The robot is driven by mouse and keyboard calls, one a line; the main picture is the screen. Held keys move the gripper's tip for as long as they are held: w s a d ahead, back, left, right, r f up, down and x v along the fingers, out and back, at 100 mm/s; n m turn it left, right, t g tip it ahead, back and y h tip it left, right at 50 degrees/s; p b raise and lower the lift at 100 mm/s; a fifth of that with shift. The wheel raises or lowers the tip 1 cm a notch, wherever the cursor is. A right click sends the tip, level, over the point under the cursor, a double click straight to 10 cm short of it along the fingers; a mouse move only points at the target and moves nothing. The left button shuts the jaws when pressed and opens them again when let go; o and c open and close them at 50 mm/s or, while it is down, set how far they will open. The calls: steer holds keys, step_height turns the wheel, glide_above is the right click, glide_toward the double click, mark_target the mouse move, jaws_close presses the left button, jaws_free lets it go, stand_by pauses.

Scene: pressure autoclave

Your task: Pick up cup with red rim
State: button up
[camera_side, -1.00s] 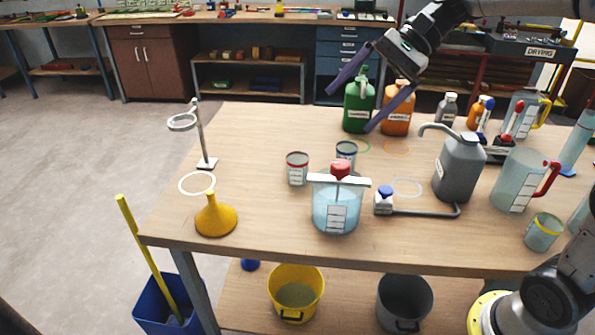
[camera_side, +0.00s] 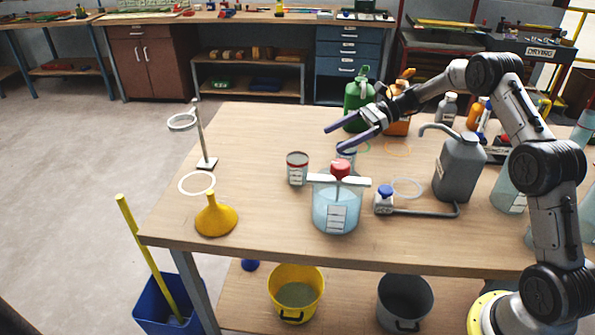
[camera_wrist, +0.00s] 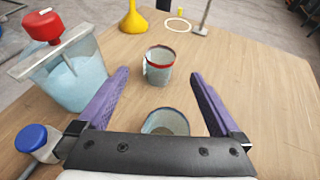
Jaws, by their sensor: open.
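The cup with the red rim (camera_side: 297,169) stands upright on the table, left of the blue-rimmed cup and behind the large beaker. In the wrist view the red-rimmed cup (camera_wrist: 160,66) lies ahead, beyond the fingertips and between their lines. My gripper (camera_side: 333,138) is open and empty, above the table to the upper right of the cup. Its purple fingers (camera_wrist: 160,78) are spread apart in the wrist view.
A beaker of blue liquid with a red-knobbed lid (camera_side: 337,205) stands close in front of the cup. A yellow funnel (camera_side: 215,217) and a ring stand (camera_side: 205,140) are to the left. Green (camera_side: 357,103) and grey (camera_side: 458,168) containers stand behind and right.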

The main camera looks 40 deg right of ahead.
glide_toward(288, 163)
steer(key=shift+w+d+f+x, duration=0.1)
steer(key=shift+w+f+x, duration=0.05)
steer(key=shift+x, duration=1.05)
steer(key=shift+w+d+f+x, duration=0.1)
steer(key=shift+d+f+x, duration=0.05)
steer(key=shift+x, duration=1.1)
jaws_close()
